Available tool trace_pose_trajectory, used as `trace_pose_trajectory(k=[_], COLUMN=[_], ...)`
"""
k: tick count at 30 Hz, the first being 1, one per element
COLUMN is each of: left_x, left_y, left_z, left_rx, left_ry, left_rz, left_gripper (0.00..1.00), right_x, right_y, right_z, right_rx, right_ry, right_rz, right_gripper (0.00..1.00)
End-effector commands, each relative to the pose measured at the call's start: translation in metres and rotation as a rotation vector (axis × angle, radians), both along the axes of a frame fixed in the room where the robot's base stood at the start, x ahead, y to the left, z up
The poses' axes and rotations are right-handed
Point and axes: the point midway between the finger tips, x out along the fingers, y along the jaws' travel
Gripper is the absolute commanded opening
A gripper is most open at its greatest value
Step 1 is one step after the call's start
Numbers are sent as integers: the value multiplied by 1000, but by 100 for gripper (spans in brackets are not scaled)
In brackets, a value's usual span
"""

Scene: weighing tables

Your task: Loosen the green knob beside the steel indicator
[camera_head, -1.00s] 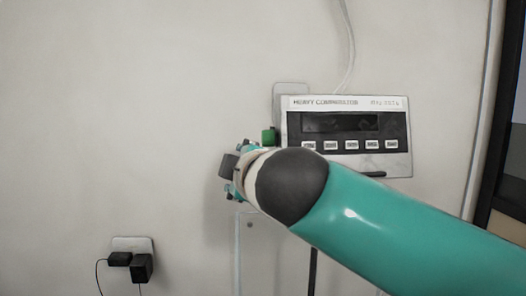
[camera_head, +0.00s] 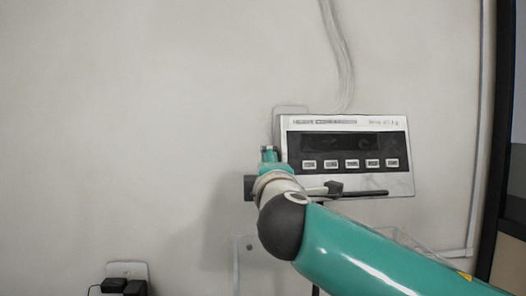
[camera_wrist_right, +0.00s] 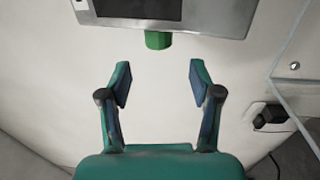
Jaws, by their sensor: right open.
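The steel indicator (camera_head: 400,185) is on the wall, with a dark display and a row of white buttons. It also fills the top of the right wrist view (camera_wrist_right: 232,18). The green knob (camera_wrist_right: 158,40) sticks out from the indicator's edge there. In the head view the knob is hidden behind my right gripper (camera_head: 268,152), which is at the indicator's left side. In the right wrist view my right gripper (camera_wrist_right: 160,82) is open. Its two fingers are apart, with the knob ahead of the gap between them and not touching. My left gripper is not in view.
A wall outlet with black plugs (camera_head: 125,287) is low on the left. Pale cables (camera_head: 338,55) run up the wall above the indicator. A dark-framed panel (camera_head: 505,220) stands at the right. The wall left of the indicator is bare.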

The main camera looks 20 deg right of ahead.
Motion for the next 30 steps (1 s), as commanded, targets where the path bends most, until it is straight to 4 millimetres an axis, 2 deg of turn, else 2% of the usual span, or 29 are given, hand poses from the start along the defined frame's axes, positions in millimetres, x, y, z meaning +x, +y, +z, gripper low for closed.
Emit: trace_pose_trajectory(k=[1, 6, 12, 18, 26, 30], left_x=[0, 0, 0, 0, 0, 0], left_y=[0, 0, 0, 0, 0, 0], left_z=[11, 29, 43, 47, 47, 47], left_rx=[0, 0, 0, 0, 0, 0], left_ry=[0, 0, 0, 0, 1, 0], left_rz=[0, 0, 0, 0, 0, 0], left_gripper=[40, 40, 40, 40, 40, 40], right_x=[12, 47, 74, 85, 86, 85], right_y=[-3, -10, -15, -17, -18, -17], right_z=[5, 9, 10, 9, 8, 8], right_rx=[-2, -1, -1, -1, 0, 0], right_ry=[3, 2, 1, 0, 0, 0], right_rz=[-4, -3, -2, 0, 0, 0], right_gripper=[64, 64, 64, 64, 64, 42])
